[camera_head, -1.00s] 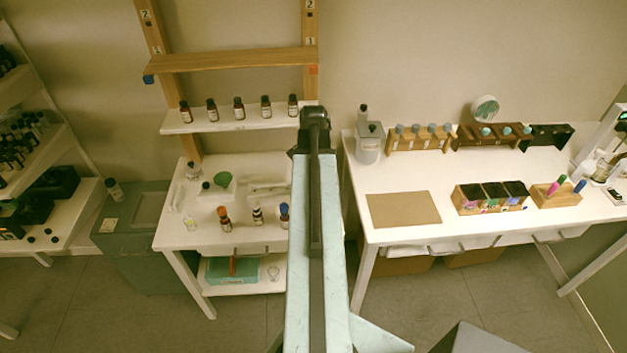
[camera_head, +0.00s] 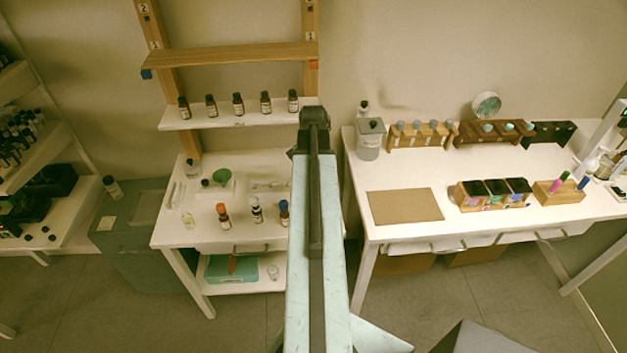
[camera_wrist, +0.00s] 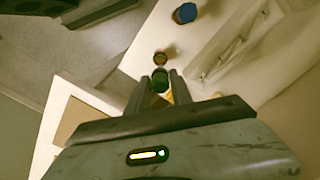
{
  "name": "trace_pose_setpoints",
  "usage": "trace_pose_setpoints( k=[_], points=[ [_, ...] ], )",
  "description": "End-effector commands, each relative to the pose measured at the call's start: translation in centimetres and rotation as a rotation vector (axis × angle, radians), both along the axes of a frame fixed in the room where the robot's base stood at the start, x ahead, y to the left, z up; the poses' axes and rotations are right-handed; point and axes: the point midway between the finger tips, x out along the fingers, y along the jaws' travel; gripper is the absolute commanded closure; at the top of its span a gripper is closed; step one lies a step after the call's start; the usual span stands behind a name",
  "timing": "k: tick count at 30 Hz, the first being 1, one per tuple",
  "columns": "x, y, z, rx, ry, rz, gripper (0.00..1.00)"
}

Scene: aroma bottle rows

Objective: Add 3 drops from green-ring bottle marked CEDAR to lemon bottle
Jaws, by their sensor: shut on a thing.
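In the wrist view my gripper (camera_wrist: 160,83) is shut on a small bottle with a green ring (camera_wrist: 160,77), its round brown end pointing away from me. Its label cannot be read. In the head view my arm hides the gripper and this bottle. On the left table stand an orange-capped bottle (camera_head: 222,214), a black-and-white-topped bottle (camera_head: 257,211) and a blue-capped bottle (camera_head: 284,212). The blue top also shows in the wrist view (camera_wrist: 185,13). A small clear vial (camera_head: 188,219) stands at the left. I cannot tell which bottle is lemon.
Several dark bottles (camera_head: 238,103) stand in a row on the white shelf (camera_head: 200,121) above the left table. A green funnel (camera_head: 222,175) stands on that table. The right table holds a brown mat (camera_head: 405,205), wooden racks (camera_head: 423,135) and open boxes (camera_head: 490,192).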

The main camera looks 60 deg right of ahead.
Motion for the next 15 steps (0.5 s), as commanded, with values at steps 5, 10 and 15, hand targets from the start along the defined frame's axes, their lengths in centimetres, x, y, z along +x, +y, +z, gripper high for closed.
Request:
trace_pose_setpoints(
  k=[5,10,15],
  points=[
    [0.0,0.0,0.0,0.000,0.000,0.000,1.00],
    [0.0,0.0,-0.3,0.000,0.000,0.000,1.00],
    [0.0,0.0,-1.2,0.000,0.000,0.000,1.00]
  ],
)
